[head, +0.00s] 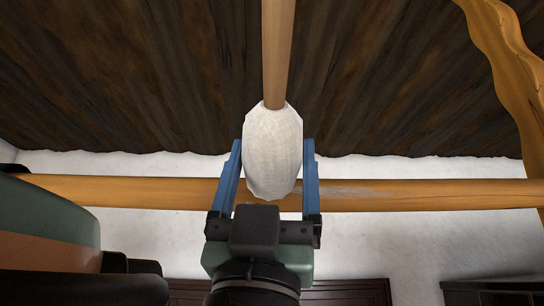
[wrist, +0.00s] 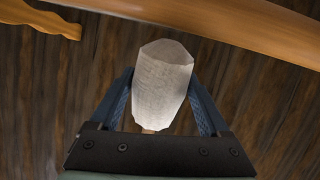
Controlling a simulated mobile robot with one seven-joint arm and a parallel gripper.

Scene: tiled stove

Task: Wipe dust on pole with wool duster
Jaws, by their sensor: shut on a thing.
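The wool duster has a pale, rounded wool head (head: 273,150) and a tan wooden stick (head: 278,50) that runs up from it in the head view. My gripper (head: 272,165) has its blue fingers on either side of the wool head and is shut on the duster. The wool head also shows between the fingers in the wrist view (wrist: 163,85). The wooden pole (head: 420,195) runs level across the head view, partly hidden by the duster and gripper. A greyish dust patch (head: 345,191) lies on it just right of the gripper. I cannot tell whether the wool touches the pole.
A dark plank ceiling (head: 380,80) fills the upper part. A wavy wooden piece (head: 505,60) stands at the upper right. A white wall (head: 400,245) lies behind the pole. Dark wooden furniture (head: 350,291) shows at the bottom. The space right of the gripper below the pole looks clear.

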